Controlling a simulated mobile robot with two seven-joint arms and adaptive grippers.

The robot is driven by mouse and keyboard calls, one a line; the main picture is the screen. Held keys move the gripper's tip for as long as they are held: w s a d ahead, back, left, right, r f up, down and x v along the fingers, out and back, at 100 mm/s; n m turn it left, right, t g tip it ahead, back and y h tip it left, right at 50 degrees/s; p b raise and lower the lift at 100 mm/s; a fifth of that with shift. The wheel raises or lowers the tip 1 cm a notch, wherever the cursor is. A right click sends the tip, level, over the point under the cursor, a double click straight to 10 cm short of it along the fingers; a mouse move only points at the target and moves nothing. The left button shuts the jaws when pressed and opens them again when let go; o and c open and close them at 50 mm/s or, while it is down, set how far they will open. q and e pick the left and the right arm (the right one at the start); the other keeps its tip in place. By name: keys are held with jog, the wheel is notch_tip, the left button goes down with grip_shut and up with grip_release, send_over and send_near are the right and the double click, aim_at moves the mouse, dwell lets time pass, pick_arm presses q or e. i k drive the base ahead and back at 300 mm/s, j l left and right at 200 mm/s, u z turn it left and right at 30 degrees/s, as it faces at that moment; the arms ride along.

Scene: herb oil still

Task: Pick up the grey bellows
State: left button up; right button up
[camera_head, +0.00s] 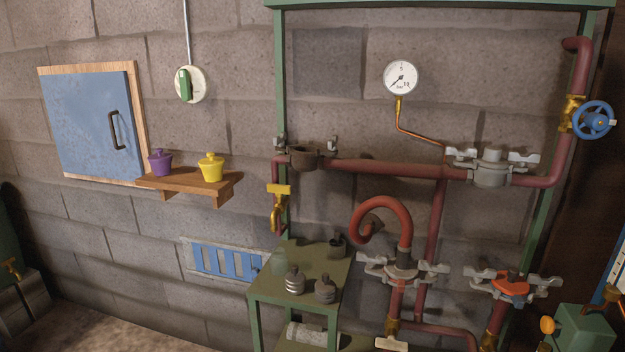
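A small ribbed, light grey piece (295,281), which looks like the grey bellows, stands upright on the top of a green stand (262,293). A similar darker grey piece (325,291) stands just to its right, apart from it. A pale grey cylinder (305,335) lies on its side on the stand's lower shelf, partly cut off by the top board. Neither of my grippers shows in this view.
Red pipes with grey clamps (401,268) rise close on the right. A wooden shelf (190,182) with purple and yellow pots juts from the wall at left.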

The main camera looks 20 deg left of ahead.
aim_at(326, 288)
jog(key=i+l, duration=0.2)
jog(key=i, duration=0.3)
jog(key=i+l+u, duration=0.1)
jog(key=i, duration=0.4)
